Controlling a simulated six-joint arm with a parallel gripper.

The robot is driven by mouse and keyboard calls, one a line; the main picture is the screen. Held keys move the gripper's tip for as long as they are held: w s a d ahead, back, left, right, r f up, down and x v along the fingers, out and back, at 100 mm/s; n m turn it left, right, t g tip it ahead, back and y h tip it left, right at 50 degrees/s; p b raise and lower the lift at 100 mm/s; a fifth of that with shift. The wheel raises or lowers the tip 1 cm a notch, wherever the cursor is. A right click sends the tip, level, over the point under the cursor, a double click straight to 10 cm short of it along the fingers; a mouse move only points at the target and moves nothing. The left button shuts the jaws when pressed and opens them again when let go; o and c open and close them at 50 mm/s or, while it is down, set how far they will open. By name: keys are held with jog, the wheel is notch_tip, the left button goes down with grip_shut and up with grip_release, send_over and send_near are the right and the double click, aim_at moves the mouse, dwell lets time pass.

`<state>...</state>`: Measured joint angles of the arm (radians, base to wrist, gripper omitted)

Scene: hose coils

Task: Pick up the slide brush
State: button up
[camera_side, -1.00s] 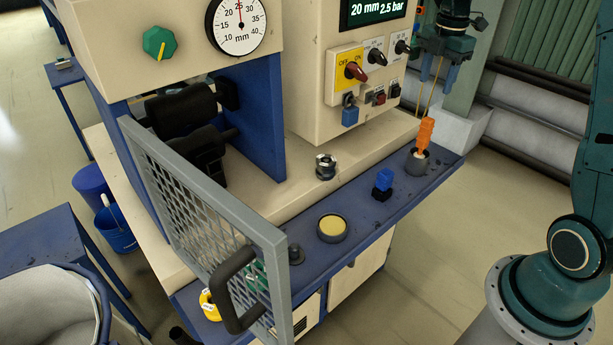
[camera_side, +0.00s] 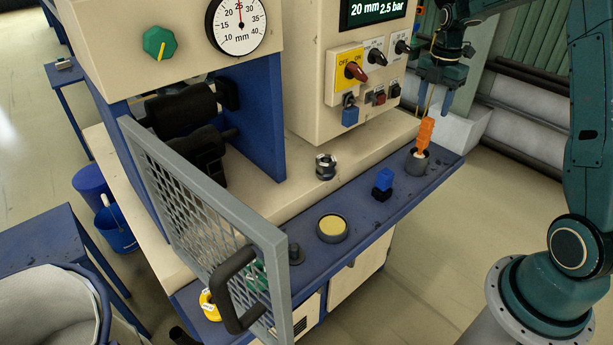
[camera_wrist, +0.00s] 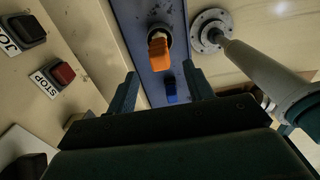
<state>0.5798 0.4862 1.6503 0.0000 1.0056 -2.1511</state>
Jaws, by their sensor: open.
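The slide brush appears to be the orange-handled tool (camera_side: 425,132) standing upright in a small dark cup (camera_side: 417,162) at the right end of the blue ledge. Its lower end is hidden in the cup. In the wrist view the orange handle (camera_wrist: 159,52) shows ahead, between the lines of the two fingers. My gripper (camera_side: 435,100) is open and empty, with its fingers pointing down above and slightly behind the handle. Its open fingers also show in the wrist view (camera_wrist: 161,85). I see no contact with the handle.
A blue block-like item (camera_side: 384,180) and a round yellow-topped tin (camera_side: 332,228) stand on the ledge (camera_side: 445,163). The control panel (camera_side: 345,90) with knobs and buttons rises close left of my gripper. A mesh guard (camera_side: 205,215) stands farther left.

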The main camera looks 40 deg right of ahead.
aim_at(426, 129)
jog(key=shift+f, duration=1.75)
jog(key=shift+f, duration=2.55)
jog(key=c, duration=1.1)
